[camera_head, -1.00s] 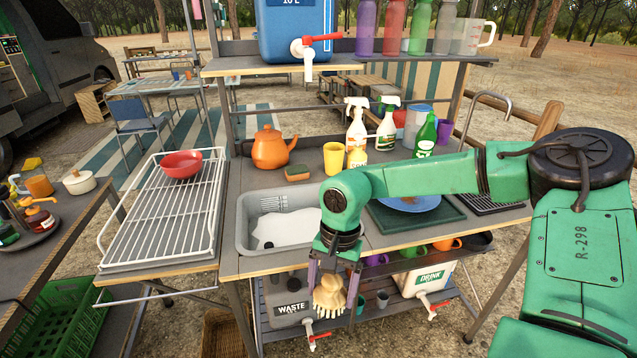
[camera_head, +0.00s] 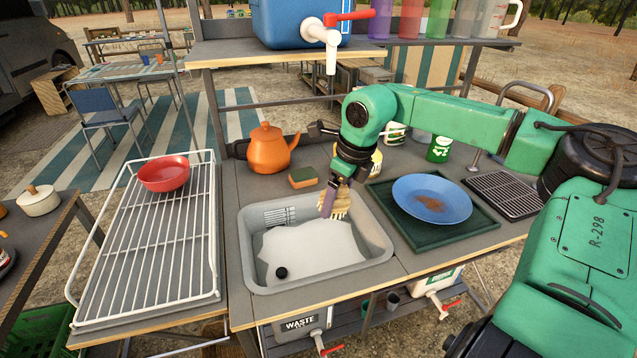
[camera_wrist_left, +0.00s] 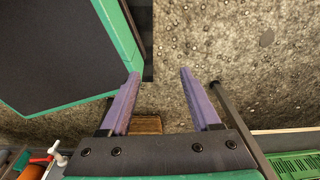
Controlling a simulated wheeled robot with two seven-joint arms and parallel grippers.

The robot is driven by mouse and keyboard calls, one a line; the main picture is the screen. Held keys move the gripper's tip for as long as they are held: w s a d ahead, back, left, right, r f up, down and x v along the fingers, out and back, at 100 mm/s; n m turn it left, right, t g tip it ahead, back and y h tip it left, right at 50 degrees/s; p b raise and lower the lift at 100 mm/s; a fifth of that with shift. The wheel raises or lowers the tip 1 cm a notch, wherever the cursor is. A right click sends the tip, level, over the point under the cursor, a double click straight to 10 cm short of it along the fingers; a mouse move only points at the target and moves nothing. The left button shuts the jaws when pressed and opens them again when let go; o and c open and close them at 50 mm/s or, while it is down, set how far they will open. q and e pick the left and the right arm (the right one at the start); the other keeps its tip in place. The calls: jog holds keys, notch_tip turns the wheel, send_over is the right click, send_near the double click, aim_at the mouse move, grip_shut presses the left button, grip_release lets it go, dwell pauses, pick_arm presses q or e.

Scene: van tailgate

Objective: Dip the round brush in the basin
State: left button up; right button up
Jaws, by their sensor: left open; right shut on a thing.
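The round brush (camera_head: 342,204) is tan and partly hidden behind the fingers of my right gripper (camera_head: 334,200), which is shut on it. The gripper holds it over the back right part of the grey basin (camera_head: 377,236). Whether the brush touches what is in the basin cannot be told. The basin holds a pale surface like suds or water (camera_head: 315,248), with a black plug showing at its front left. My left gripper (camera_wrist_left: 158,85) shows only in the left wrist view, open and empty above the gravel ground.
A wire rack (camera_head: 150,245) with a red bowl (camera_head: 164,174) stands left of the basin. An orange teapot (camera_head: 268,150) and a sponge (camera_head: 303,177) sit behind it. A blue plate (camera_head: 432,198) lies on a green tray at the right. A tap hangs above.

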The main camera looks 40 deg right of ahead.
aim_at(345, 208)
jog(key=shift+s+f, duration=0.15)
pick_arm(q)
jog(key=s+f+b, duration=0.3)
jog(key=s, duration=0.2)
pick_arm(e)
jog(key=shift+s+f, duration=0.95)
jog(key=shift+f, duration=0.2)
jog(key=b+x, duration=0.2)
jog(key=x, duration=0.1)
jog(key=s+b+x, duration=0.1)
jog(key=b+x, duration=0.2)
jog(key=x, duration=0.1)
jog(key=b+x, duration=0.3)
jog(key=shift+s+d+f, duration=0.25)
jog(key=shift+s+f, duration=0.05)
jog(key=shift+f, duration=0.55)
jog(key=shift+f+b, duration=0.45)
jog(key=shift+b, duration=0.1)
pick_arm(q)
jog(key=w+f, duration=0.4)
jog(key=f, duration=0.4)
jog(key=shift+w+d, duration=0.2)
jog(key=shift+f, duration=0.1)
pick_arm(e)
jog(key=shift+r, duration=0.1)
